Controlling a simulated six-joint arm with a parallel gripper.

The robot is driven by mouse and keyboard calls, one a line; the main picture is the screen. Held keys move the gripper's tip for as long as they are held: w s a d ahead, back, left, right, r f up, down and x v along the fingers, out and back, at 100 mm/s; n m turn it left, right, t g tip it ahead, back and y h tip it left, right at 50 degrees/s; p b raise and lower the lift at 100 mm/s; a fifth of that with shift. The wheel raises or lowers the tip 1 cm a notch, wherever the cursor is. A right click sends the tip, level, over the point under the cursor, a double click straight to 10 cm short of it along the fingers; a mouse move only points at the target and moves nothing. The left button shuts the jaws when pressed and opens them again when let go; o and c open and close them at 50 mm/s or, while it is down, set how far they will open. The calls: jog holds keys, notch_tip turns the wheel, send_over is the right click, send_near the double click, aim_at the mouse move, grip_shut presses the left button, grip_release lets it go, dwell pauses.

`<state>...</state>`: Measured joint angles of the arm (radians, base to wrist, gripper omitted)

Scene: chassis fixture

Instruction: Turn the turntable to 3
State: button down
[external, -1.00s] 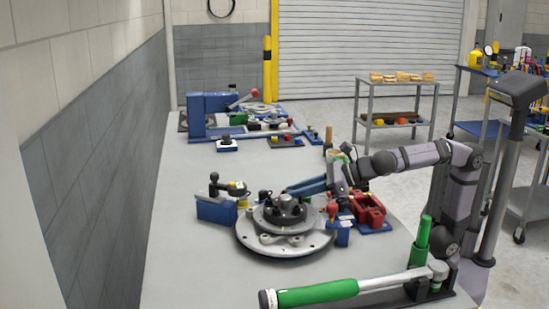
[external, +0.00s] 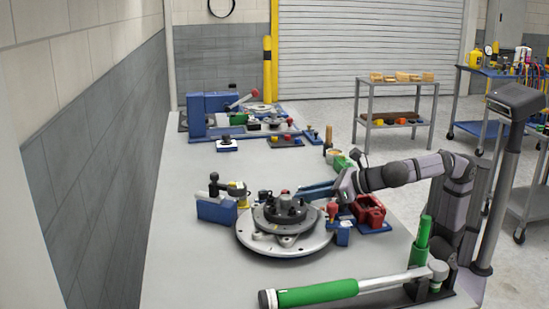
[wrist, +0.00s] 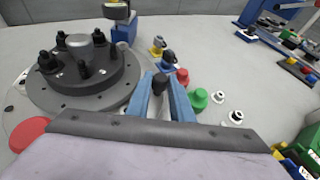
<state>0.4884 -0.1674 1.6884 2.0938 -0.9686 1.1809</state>
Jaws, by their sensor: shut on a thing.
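The turntable (external: 252,240) is a round light-grey disc on the bench, with a dark round fixture (external: 280,210) carrying several black posts on top. In the wrist view the turntable (wrist: 128,96) is at the upper left, under the dark fixture (wrist: 85,85). My gripper (external: 302,191) reaches in from the right at the disc's far right edge. In the wrist view my gripper's blue fingers (wrist: 160,83) are shut on a black knob (wrist: 160,85) beside the disc's rim. How the knob joins the disc is hidden. No number is readable.
A red-knobbed blue block (external: 342,232) and a red bin (external: 369,210) stand close right of the turntable. A blue block with a black lever (external: 215,208) is at its left. A green-handled bar (external: 318,292) lies in front.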

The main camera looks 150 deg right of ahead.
jog(key=shift+f, duration=0.1)
jog(key=c, duration=1.8)
grip_release()
jog(key=shift+c, duration=0.2)
jog(key=p+v, duration=0.1)
jog(key=v, duration=0.6)
jog(key=shift+a, duration=0.15)
